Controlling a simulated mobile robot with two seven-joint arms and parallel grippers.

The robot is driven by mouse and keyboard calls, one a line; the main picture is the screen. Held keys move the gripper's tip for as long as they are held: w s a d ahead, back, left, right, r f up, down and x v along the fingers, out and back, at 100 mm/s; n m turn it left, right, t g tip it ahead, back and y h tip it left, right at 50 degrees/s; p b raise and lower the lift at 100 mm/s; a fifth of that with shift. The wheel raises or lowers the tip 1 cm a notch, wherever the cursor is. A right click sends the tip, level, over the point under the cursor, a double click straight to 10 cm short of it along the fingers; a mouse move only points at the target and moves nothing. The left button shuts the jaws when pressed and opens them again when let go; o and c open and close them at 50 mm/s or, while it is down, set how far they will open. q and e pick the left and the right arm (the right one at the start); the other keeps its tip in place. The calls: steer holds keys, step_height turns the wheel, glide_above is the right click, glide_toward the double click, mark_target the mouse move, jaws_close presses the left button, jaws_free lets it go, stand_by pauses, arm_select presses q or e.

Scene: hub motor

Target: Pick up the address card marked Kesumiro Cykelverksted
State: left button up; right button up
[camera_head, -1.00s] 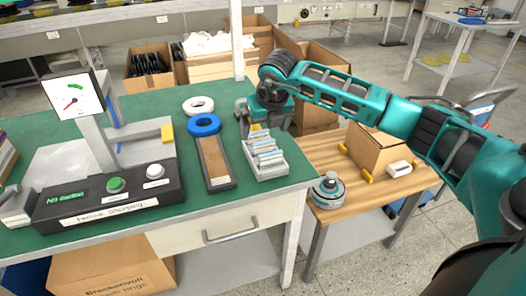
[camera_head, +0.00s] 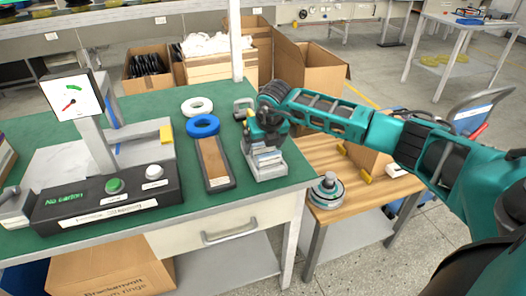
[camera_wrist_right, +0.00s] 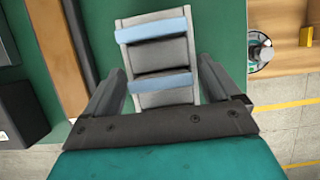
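A grey card rack (camera_head: 268,173) stands on the green bench near its right front corner, holding several pale blue address cards (camera_head: 266,159). In the right wrist view the rack (camera_wrist_right: 163,54) shows two card edges, a far one (camera_wrist_right: 154,26) and a near one (camera_wrist_right: 160,83). The print is not readable, so I cannot tell which is marked Kesumiro Cykelverksted. My right gripper (camera_head: 262,143) is above the rack. In the wrist view its fingers (camera_wrist_right: 166,72) are apart, one on each side of the rack, with nothing held. My left gripper is not in view.
The stamping station (camera_head: 105,200) is further left. A hub motor (camera_head: 328,190) sits on the wooden side table (camera_head: 345,212).

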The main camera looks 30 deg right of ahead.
steer(key=c, duration=0.9)
